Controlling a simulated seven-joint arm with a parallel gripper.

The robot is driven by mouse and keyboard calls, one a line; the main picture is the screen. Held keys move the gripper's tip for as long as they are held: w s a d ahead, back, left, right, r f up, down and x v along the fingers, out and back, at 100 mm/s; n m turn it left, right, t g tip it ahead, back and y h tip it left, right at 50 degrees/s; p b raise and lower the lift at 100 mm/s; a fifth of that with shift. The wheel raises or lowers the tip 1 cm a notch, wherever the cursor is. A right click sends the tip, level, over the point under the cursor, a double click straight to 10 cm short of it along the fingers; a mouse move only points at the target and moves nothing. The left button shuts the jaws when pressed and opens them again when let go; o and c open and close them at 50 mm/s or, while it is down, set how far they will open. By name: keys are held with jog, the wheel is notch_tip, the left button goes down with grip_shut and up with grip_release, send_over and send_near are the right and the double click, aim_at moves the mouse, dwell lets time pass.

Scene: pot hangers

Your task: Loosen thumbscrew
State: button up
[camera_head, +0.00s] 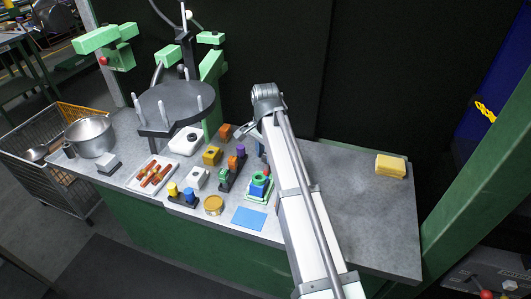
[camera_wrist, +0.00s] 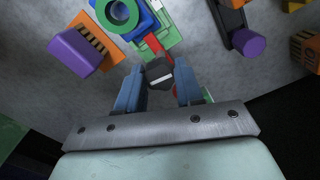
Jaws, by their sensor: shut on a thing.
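The thumbscrew (camera_wrist: 159,74) shows in the wrist view as a small dark knob with a white line across its face. My gripper (camera_wrist: 160,80) has its two blue fingers on either side of the knob and is shut on it. A red part (camera_wrist: 152,44) lies just beyond the knob, leading to a fixture with a green ring (camera_wrist: 118,12) on a blue block and a light green base (camera_wrist: 185,22). In the head view this fixture (camera_head: 259,181) stands left of my arm. My fingers and the thumbscrew are mostly hidden behind my arm there.
A purple-topped orange block (camera_wrist: 75,50) and a dark holder with a purple cylinder (camera_wrist: 248,42) are close by. In the head view, several coloured blocks, a white tray (camera_head: 133,186) and a pot (camera_head: 91,135) are left. A yellow sponge (camera_head: 390,166) lies right, with clear table around it.

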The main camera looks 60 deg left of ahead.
jog(key=n, duration=0.5)
jog(key=shift+d, duration=0.1)
jog(key=n, duration=0.4)
jog(key=shift+w, duration=0.15)
jog(key=n, duration=0.5)
jog(key=shift+w+n, duration=0.1)
jog(key=shift+n, duration=0.3)
jog(key=n, duration=0.4)
jog(key=shift+w, duration=0.1)
jog(key=shift+n, duration=0.3)
jog(key=o, duration=1)
jog(key=shift+o, duration=0.2)
